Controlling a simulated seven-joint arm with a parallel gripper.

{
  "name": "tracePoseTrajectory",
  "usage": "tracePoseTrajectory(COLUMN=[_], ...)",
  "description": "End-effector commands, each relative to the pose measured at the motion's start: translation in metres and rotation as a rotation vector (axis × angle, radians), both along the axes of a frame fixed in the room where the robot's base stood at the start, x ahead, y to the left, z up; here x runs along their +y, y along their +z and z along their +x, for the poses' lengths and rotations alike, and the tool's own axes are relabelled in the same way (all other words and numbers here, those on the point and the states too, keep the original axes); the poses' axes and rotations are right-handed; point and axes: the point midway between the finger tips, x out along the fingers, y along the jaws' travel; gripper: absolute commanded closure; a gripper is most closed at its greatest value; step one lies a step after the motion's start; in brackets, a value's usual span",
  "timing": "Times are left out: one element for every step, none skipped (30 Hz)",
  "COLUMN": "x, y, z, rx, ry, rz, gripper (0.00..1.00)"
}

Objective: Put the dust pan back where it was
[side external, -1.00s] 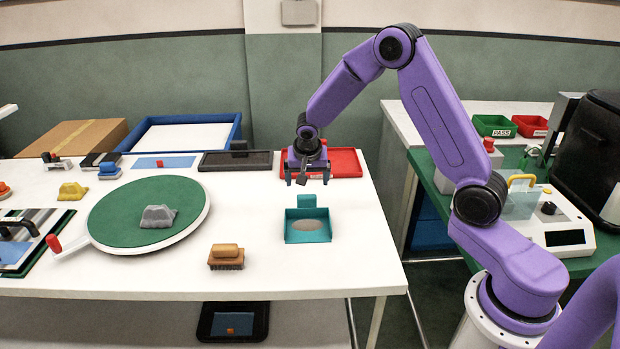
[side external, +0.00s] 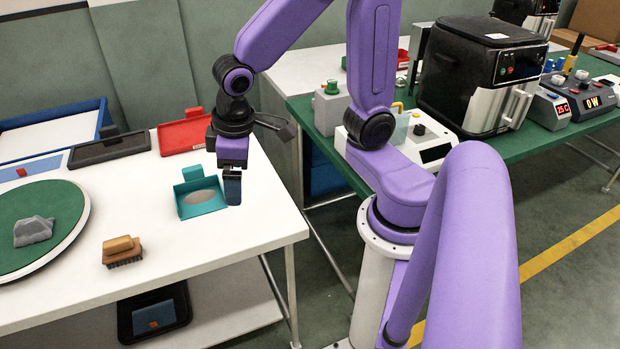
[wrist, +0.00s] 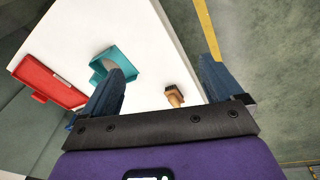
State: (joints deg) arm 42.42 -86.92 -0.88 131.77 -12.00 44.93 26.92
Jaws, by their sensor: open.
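The teal dust pan (side external: 200,196) lies on the white table near its right edge, with an oval greyish patch on its floor and its handle toward the back. It also shows in the wrist view (wrist: 113,62), left of centre and partly behind one finger. My gripper (side external: 232,190) is at the pan's right side, pointing down, with its fingers seen edge-on. I cannot tell whether a finger touches the pan.
A brown brush (side external: 122,250) lies in front of the pan. A red tray (side external: 186,136) and a black tray (side external: 110,149) lie behind it. A green turntable (side external: 38,225) holds a grey lump (side external: 33,231). A black bin (side external: 155,312) sits on the lower shelf.

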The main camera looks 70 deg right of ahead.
Motion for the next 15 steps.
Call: tracePoseTrajectory(x=[0.0, 0.0, -0.001, -0.002, -0.003, -0.005, -0.007, -0.009, -0.011, -0.012, -0.014, -0.015, -0.016, -0.017, -0.017], y=[0.004, 0.006, 0.007, 0.008, 0.009, 0.01, 0.01, 0.011, 0.011, 0.011, 0.011, 0.011, 0.011, 0.011, 0.011], z=[-0.023, -0.036, -0.053, -0.065, -0.076, -0.089, -0.098, -0.107, -0.116, -0.122, -0.127, -0.133, -0.136, -0.138, -0.14], rx=[0.019, 0.032, 0.051, 0.063, 0.075, 0.091, 0.1, 0.11, 0.122, 0.129, 0.135, 0.141, 0.145, 0.148, 0.15], ry=[0.095, 0.15, 0.226, 0.279, 0.329, 0.394, 0.437, 0.477, 0.524, 0.555, 0.579, 0.606, 0.623, 0.635, 0.645], rz=[0.003, 0.005, 0.005, 0.005, 0.008, 0.008, 0.009, 0.01, 0.012, 0.011, 0.014, 0.015, 0.015, 0.015, 0.015], gripper=[0.07, 0.07, 0.07, 0.07, 0.07, 0.07, 0.07, 0.07, 0.07, 0.07, 0.07, 0.07, 0.16, 0.26, 0.39])
